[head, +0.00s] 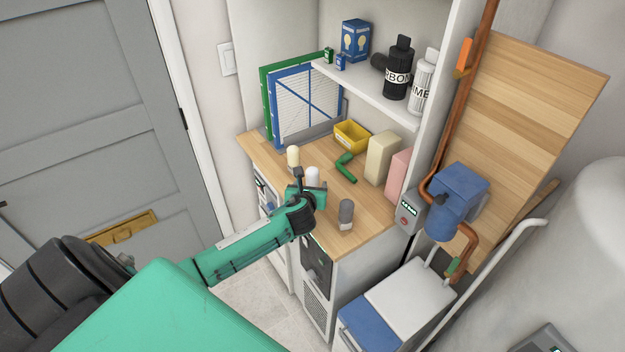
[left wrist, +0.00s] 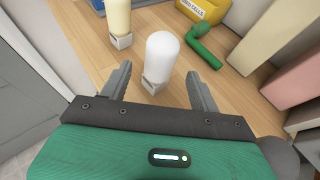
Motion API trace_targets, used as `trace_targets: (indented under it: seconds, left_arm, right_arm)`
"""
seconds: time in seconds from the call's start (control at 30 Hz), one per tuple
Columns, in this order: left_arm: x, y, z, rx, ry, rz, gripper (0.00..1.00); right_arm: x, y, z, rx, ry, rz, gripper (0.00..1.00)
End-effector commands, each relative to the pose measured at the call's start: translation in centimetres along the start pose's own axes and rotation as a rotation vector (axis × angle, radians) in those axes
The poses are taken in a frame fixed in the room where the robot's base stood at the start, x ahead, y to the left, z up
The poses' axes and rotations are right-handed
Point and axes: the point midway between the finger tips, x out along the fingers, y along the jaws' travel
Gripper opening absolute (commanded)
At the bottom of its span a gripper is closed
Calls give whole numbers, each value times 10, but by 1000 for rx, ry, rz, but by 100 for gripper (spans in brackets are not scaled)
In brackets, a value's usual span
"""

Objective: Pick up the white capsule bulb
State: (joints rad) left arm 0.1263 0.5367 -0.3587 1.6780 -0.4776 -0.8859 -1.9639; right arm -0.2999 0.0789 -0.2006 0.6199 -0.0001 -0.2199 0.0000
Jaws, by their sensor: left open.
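The white capsule bulb (left wrist: 161,55) stands upright on its small grey base on the wooden counter. In the left wrist view it is between and slightly beyond the fingertips of my left gripper (left wrist: 158,82), which is open and empty. In the head view the white bulb (head: 312,176) shows just behind my left gripper (head: 306,188), which partly covers its lower part. A cream bulb (head: 293,157) stands to its left and a grey bulb (head: 346,213) stands to its right, nearer the front edge. My right gripper is not in view.
Framed filters (head: 305,105) lean at the back left. A shelf (head: 365,92) hangs above.

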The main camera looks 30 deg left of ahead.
Motion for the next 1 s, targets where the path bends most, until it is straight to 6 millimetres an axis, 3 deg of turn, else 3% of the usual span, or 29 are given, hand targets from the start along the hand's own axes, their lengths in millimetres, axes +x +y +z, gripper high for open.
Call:
trace_targets:
  seconds: [0.17, 0.5, 0.87, 0.9, 1.0]
  left_arm:
    - [8, 0, 2, -2, 0, 1, 62]
    - [46, 1, 2, -2, 0, 1, 62]
    - [53, 1, 1, 0, 1, -1, 62]
    - [53, 1, 1, -1, 0, -1, 60]
    - [53, 1, 1, 0, 1, 0, 41]
  right_arm:
    - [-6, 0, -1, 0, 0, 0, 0]
    - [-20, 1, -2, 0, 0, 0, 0]
    - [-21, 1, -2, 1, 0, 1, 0]
    - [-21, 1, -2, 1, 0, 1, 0]
    - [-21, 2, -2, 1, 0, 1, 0]
